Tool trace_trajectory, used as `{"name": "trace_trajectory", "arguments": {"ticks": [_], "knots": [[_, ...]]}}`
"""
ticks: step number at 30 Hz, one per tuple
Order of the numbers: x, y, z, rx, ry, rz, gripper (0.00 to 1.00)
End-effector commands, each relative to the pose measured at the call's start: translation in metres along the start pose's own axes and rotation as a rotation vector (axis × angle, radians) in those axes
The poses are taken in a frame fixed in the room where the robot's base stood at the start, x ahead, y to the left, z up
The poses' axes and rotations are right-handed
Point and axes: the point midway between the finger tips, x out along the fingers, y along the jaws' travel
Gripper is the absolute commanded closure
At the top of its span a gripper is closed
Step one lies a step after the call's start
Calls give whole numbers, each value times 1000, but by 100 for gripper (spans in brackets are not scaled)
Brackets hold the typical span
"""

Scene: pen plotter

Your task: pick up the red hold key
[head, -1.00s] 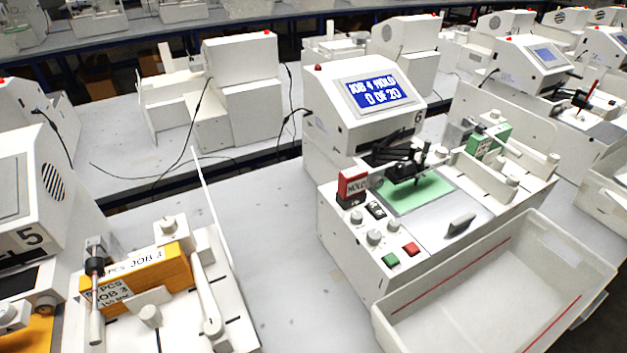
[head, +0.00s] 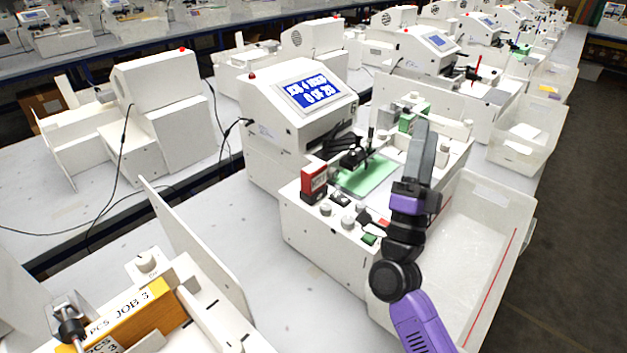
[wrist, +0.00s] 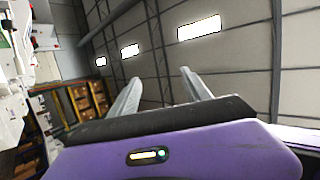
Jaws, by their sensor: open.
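The red hold key (head: 314,182) stands upright at the left of the control panel on the middle plotter (head: 292,105). It looks like a red block with a dark lower part. My gripper (head: 424,130) is to the right of the key, in front of the plotter, with its fingers pointing up. Nothing is between the fingers. In the wrist view my gripper (wrist: 163,85) shows two grey fingers spread apart against the wall and ceiling. The key is not seen in the wrist view.
A clear plastic bin (head: 480,240) stands right of the plotter, behind my arm. A green sheet (head: 366,176) lies under the pen carriage. The plotter's screen (head: 318,92) is lit blue.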

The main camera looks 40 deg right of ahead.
Motion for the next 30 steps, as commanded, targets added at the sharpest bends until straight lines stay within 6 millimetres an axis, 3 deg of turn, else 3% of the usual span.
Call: {"name": "trace_trajectory", "arguments": {"ticks": [3, 7, 12, 16, 20, 23, 27, 30], "knots": [[34, 22, -15, 105, 207, 80, 44], [58, 50, -32, 219, 426, 179, 44], [70, 90, -44, 375, 712, 331, 44], [67, 119, -39, 498, 925, 467, 44], [57, 142, -20, 620, 1129, 623, 44], [46, 152, 4, 715, 1279, 757, 44], [31, 152, 54, 841, 1469, 972, 44], [24, 139, 96, 928, 1588, 1145, 44]]}}
